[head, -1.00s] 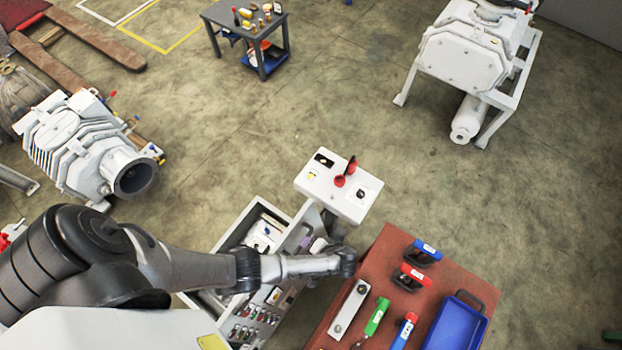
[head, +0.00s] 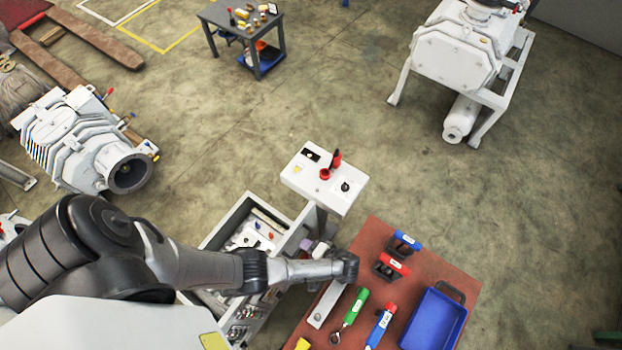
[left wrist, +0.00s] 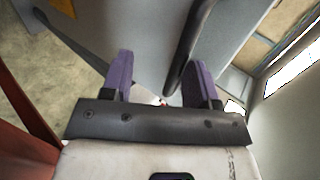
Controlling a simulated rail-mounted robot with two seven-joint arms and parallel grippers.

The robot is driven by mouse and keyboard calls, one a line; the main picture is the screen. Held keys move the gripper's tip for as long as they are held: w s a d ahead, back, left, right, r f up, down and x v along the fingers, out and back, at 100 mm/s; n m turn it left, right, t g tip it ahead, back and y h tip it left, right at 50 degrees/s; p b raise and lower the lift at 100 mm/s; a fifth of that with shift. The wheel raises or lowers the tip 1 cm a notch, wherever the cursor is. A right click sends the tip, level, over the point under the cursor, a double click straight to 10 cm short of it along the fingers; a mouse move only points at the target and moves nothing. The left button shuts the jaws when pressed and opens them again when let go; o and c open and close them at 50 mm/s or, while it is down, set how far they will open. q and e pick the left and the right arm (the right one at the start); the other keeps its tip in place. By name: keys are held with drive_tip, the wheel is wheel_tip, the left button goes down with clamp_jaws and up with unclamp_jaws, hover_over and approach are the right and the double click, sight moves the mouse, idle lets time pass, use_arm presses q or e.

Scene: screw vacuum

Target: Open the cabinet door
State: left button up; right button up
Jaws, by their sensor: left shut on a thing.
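The grey cabinet (head: 225,228) stands at the lower middle of the head view, its inside showing with several small items. Its door (head: 292,240) stands open on the right side, near the control box post. My left gripper (head: 312,247) is at the door, partly hidden under my own wrist; a bit of purple finger shows. In the left wrist view, the two purple fingers of my left gripper (left wrist: 161,82) stand on either side of the dark bar handle (left wrist: 188,50) on the grey door panel (left wrist: 140,45). The exact contact is hard to see. My right gripper is not in view.
A red-brown table (head: 440,273) with tools and a blue tray (head: 433,318) stands close to the right of my left wrist. A white control box (head: 324,178) stands just behind the door. The floor beyond is clear up to the pumps and a small grey table (head: 225,15).

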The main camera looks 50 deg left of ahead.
use_arm(q)
drive_tip(key=o, duration=0.7)
drive_tip(key=shift+s+a+f, duration=0.15)
drive_tip(key=shift+s+f, duration=0.05)
drive_tip(key=shift+f, duration=0.35)
drive_tip(key=shift+r, duration=0.1)
drive_tip(key=shift+c, duration=0.8)
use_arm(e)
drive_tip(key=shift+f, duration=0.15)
use_arm(q)
drive_tip(key=shift+w+d+r, duration=0.15)
drive_tip(key=shift+d+r, duration=0.05)
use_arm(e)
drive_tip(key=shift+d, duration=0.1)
use_arm(q)
drive_tip(key=shift+r, duration=0.1)
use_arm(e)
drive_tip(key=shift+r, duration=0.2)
